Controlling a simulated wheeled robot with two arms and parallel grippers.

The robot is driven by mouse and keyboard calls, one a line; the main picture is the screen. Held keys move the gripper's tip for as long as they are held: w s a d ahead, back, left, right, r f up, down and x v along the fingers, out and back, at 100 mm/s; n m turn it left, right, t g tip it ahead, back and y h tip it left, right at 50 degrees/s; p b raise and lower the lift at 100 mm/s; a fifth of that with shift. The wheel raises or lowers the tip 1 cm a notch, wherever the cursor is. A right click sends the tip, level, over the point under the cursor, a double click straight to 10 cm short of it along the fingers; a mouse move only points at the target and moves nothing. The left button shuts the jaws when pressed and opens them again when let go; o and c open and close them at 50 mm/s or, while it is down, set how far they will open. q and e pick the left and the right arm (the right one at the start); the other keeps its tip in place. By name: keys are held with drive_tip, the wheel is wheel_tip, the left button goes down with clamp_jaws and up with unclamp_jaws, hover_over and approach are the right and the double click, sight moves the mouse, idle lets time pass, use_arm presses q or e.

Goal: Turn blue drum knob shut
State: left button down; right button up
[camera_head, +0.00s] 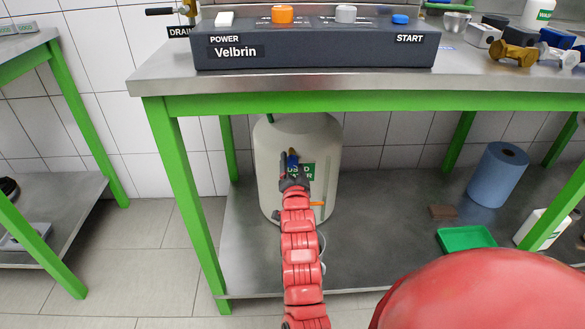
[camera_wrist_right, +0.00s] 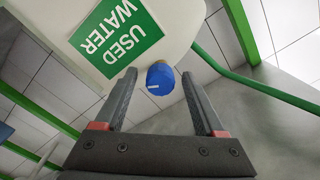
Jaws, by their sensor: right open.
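The pale drum (camera_head: 270,150) with a green USED WATER label (camera_head: 308,172) stands on the lower shelf under the bench. Its blue knob (camera_head: 292,158) is partly hidden by my right gripper (camera_head: 291,163) in the head view. In the right wrist view the blue knob (camera_wrist_right: 160,79) shows near the fingertips of my right gripper (camera_wrist_right: 159,84), beside the label (camera_wrist_right: 115,38). The fingers are open, one on each side of the knob, with gaps visible. Whether the knob lies fully between the tips in depth is unclear. My left gripper is out of view.
The bench top (camera_head: 160,75) with the Velbrin control panel (camera_head: 315,45) is above the drum. A green bench leg (camera_head: 185,190) stands to the left. On the lower shelf at right are a blue roll (camera_head: 497,175) and a green tray (camera_head: 465,240).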

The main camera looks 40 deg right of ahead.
drive_tip(key=shift+w+d, duration=0.3)
drive_tip(key=shift+w, duration=0.1)
clamp_jaws()
